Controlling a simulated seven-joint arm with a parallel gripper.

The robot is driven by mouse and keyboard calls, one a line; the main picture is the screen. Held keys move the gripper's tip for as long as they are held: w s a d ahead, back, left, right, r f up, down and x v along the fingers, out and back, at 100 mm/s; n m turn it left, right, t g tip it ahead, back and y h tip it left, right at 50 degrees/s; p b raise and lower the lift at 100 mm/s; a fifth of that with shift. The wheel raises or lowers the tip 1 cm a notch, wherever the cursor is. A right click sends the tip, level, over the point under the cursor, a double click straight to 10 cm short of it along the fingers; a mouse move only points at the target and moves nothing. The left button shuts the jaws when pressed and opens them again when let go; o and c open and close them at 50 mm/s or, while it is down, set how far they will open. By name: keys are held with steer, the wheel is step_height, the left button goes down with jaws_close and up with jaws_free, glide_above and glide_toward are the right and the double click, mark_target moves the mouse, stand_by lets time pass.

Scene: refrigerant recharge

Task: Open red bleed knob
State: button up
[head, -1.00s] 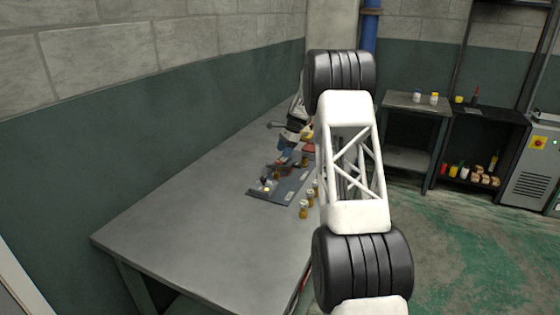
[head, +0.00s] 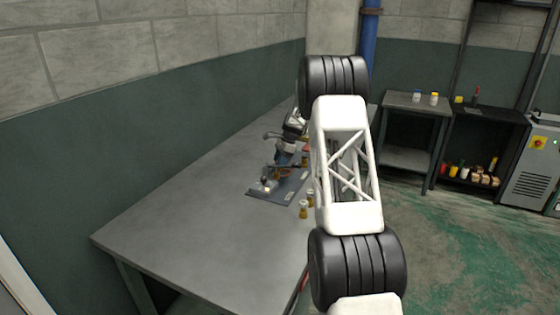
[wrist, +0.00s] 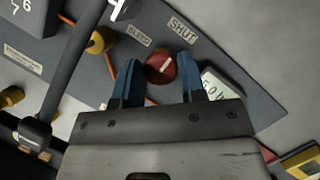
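The red bleed knob (wrist: 160,68) shows in the wrist view as a round red cap with a pale bar across it, on a dark grey panel (wrist: 235,75) near labels reading BLEED and SHUT. My gripper (wrist: 157,75) is open, with one blue finger on each side of the knob. I cannot tell whether either finger touches it. In the head view the panel (head: 256,193) lies on the table and my gripper (head: 286,157) is over it; the knob is too small to make out there.
The grey table (head: 190,215) has wide free room at its near left. Small amber bottles (head: 303,209) stand by the panel's right edge. In the wrist view a brass fitting (wrist: 98,41) and a dark bar (wrist: 75,70) lie left of the knob. Shelves (head: 480,130) stand at the back right.

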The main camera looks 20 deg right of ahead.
steer(key=c, duration=0.4)
steer(key=shift+n, duration=0.3)
steer(key=n+g, duration=0.1)
steer(key=n, duration=0.2)
steer(key=shift+w+g, duration=0.1)
steer(key=shift+g, duration=0.2)
steer(key=n+g+h, duration=0.1)
steer(key=n, duration=0.3)
steer(key=shift+w+n, duration=0.1)
steer(key=shift+n, duration=0.3)
steer(key=n, duration=0.2)
steer(key=n+g+h, duration=0.1)
steer(key=n, duration=0.1)
steer(key=shift+a+n+h, duration=0.15)
steer(key=shift+n+h, duration=0.15)
steer(key=n+h, duration=0.1)
steer(key=n, duration=0.4)
steer(key=shift+a+g+h, duration=0.1)
steer(key=shift+g+h, duration=0.3)
steer(key=shift+w, duration=0.1)
